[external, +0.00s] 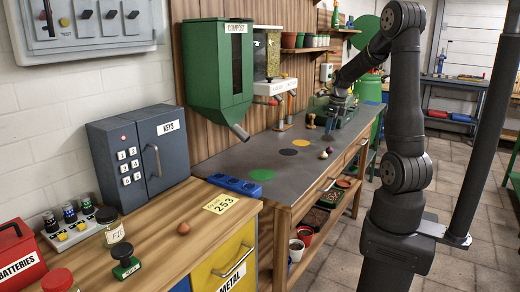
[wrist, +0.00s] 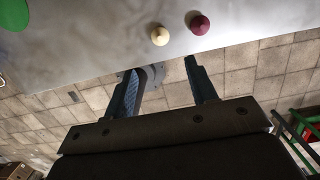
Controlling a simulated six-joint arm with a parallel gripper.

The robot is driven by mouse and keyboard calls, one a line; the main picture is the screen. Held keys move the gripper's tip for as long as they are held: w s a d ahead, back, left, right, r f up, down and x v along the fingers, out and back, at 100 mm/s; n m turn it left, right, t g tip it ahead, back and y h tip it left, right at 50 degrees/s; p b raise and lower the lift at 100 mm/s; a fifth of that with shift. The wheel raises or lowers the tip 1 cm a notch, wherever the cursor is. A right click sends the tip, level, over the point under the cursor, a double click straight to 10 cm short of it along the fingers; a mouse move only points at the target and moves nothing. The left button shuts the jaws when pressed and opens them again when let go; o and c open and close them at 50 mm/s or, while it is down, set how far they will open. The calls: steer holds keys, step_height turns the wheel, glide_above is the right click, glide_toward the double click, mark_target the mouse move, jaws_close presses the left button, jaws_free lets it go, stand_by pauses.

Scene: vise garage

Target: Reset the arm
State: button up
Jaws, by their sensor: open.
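My arm (external: 405,110) rises from its base at the right of the external view. It bends at the top and reaches down and left toward the back of the workbench (external: 225,165). In the wrist view my gripper (wrist: 165,82) is open, its two fingers apart with nothing between them. Tiled floor shows past the fingers. The grey bench top (wrist: 90,45) fills the upper part of that view.
A pale round item (wrist: 160,36) and a dark red one (wrist: 200,23) lie near the bench edge. A green vise-like tool (external: 345,113) stands near my wrist. A green compost dispenser (external: 218,70) hangs at the back wall. The bench middle is mostly clear.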

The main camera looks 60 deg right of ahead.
steer(key=f, duration=0.4)
steer(key=w+f, duration=0.1)
steer(key=f, duration=0.7)
steer(key=shift+w, duration=0.4)
steer(key=shift+r, duration=1.35)
